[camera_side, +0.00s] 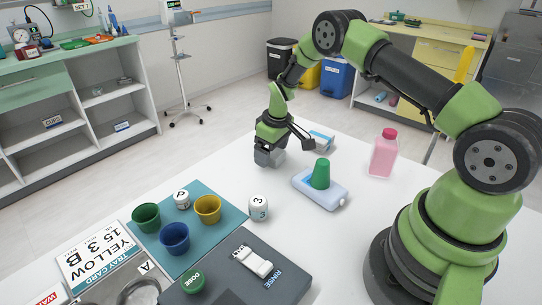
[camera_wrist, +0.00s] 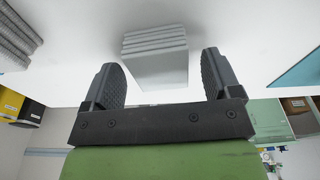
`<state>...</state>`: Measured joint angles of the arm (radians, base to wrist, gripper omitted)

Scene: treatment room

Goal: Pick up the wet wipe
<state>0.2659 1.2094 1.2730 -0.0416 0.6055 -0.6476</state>
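A pale folded, layered pad that looks like the wet wipe (camera_wrist: 155,58) shows in the wrist view, between and just beyond my fingertips. My gripper (camera_wrist: 160,72) is open, with one dark finger on each side of it and a gap to each finger. In the side view my gripper (camera_side: 270,157) is low over the white table, pointing down. The pad cannot be told apart from the gripper there.
A numbered white pot (camera_side: 258,207) and a teal mat (camera_side: 207,238) with cups are nearer.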

